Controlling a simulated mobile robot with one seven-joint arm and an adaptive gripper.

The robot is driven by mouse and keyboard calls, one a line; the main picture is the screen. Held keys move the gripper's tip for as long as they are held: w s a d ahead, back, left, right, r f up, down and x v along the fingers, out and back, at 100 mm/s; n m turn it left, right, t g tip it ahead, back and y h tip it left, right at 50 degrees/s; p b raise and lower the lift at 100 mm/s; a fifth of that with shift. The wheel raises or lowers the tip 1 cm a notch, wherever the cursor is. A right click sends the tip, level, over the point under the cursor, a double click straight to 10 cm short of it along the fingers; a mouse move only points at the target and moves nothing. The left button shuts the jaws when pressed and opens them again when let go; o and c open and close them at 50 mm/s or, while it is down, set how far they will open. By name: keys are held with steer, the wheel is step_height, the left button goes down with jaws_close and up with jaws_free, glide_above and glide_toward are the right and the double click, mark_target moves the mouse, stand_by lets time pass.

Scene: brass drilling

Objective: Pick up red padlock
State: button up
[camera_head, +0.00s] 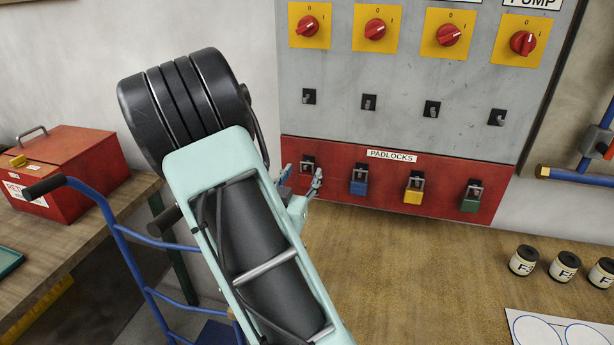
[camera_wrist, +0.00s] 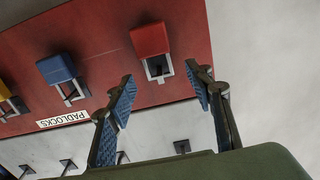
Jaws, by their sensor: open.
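The red padlock (camera_wrist: 150,42) hangs on the red strip of the panel in the wrist view, its shackle pointing down in that turned picture. My gripper (camera_wrist: 160,74) is open, its two blue-padded fingers apart, with nothing between them. The fingertips lie just below the padlock body in the picture, one on each side of its shackle; no contact is visible. In the head view my gripper (camera_head: 302,177) is at the left end of the padlock row. There the red padlock's body is hard to make out against the red strip and my fingers.
A blue padlock (camera_head: 359,187), a yellow padlock (camera_head: 413,196) and a green padlock (camera_head: 470,206) hang to the right on the strip. Empty hooks (camera_head: 369,102) are above. A wooden bench (camera_head: 400,265) lies below, with several small jars (camera_head: 563,267) at right.

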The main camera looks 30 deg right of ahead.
mark_target(305, 169)
steer(key=x, duration=0.3)
steer(key=shift+d+r, duration=0.15)
steer(key=shift+c, duration=0.3)
jaws_close()
